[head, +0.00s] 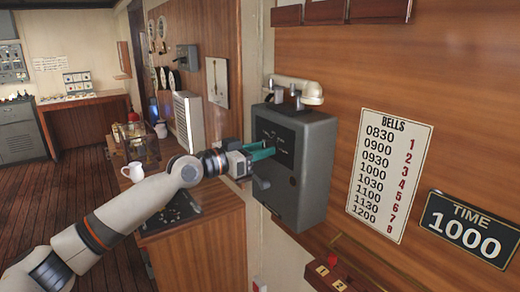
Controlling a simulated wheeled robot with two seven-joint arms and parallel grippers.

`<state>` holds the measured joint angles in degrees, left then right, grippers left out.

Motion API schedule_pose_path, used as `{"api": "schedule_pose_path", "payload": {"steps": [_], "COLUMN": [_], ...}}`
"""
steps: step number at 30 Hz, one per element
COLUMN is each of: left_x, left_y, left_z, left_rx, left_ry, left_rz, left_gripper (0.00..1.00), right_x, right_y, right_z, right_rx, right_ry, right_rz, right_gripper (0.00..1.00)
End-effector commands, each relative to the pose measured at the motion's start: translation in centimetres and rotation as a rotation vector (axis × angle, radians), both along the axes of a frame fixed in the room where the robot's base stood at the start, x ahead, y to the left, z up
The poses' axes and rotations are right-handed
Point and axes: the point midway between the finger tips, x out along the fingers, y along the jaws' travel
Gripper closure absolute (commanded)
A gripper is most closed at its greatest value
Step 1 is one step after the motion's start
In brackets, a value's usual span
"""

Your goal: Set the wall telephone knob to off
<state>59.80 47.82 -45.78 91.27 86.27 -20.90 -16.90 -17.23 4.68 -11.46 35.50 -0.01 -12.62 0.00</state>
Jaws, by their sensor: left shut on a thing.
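The wall telephone (312,165) is a grey metal box on the wooden wall, with a cream handset (297,90) resting on top. Its dark front panel (276,133) has small pale markings, too small to read. My left gripper (266,153) reaches in from the left, its greenish fingers at the panel's middle. The fingers are shut on the knob, which they hide, so its setting cannot be read. A small crank or lever (262,183) sticks out lower on the box front. My right gripper is not in view.
A "BELLS" sign (389,175) and a "TIME 1000" sign (467,229) hang on the wall to the right. A small red-topped box (335,270) is below. A wooden counter with a white mug (133,171) stands behind my left arm. Open floor lies at left.

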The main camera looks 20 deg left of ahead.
Motion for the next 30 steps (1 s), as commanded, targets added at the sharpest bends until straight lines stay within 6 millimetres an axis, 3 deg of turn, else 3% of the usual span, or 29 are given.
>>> {"api": "schedule_pose_path", "payload": {"steps": [30], "left_x": [-0.1], "left_y": [-0.1], "left_z": [0.4], "left_rx": [-0.759], "left_ry": [0.591], "left_rz": [0.000], "left_gripper": [0.93], "right_x": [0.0], "right_y": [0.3], "right_z": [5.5], "right_rx": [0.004], "right_ry": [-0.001], "right_rz": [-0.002], "right_gripper": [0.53]}}
